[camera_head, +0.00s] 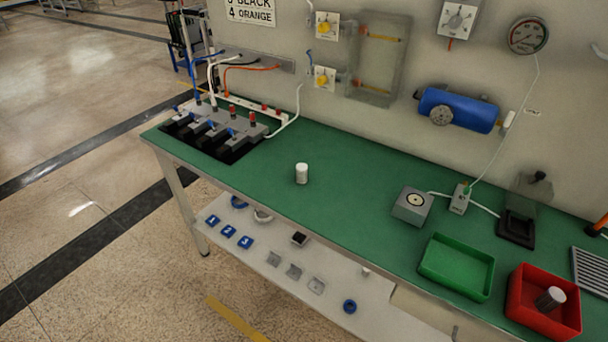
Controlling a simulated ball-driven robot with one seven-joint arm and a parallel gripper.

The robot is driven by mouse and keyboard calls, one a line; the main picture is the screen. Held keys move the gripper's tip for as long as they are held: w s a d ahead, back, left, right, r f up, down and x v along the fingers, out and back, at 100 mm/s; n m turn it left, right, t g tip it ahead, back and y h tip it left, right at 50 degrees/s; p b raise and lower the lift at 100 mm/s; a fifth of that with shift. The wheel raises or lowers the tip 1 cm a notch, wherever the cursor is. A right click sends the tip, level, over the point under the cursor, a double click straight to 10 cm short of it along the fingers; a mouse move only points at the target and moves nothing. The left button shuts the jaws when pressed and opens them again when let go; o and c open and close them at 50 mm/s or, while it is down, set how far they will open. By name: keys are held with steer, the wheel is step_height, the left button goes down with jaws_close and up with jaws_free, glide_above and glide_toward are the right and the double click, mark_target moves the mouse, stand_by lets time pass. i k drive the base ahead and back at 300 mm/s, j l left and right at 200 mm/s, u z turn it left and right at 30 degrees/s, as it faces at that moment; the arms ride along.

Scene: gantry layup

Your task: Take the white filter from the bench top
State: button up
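A small white cylinder, the white filter (301,173), stands upright on the green bench top (345,195), left of the middle of the bench. Clear green surface surrounds it. My gripper is not in view, and no part of my arm shows.
A dark block with grey and red-topped fittings (215,131) stands at the bench's left end, with cables. To the right are a grey box (412,206), a green tray (425,268) and a red bin (515,303) holding a grey cylinder (550,299). A lower shelf (255,262) juts out in front.

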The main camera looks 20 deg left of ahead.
mark_target(301, 168)
steer(key=i+j, duration=0.1)
steer(key=j, duration=0.35)
steer(key=i+j, duration=0.1)
steer(key=j, duration=0.3)
steer(key=i+j, duration=0.1)
steer(key=j, duration=0.35)
steer(key=i+j, duration=0.1)
steer(key=j, duration=0.3)
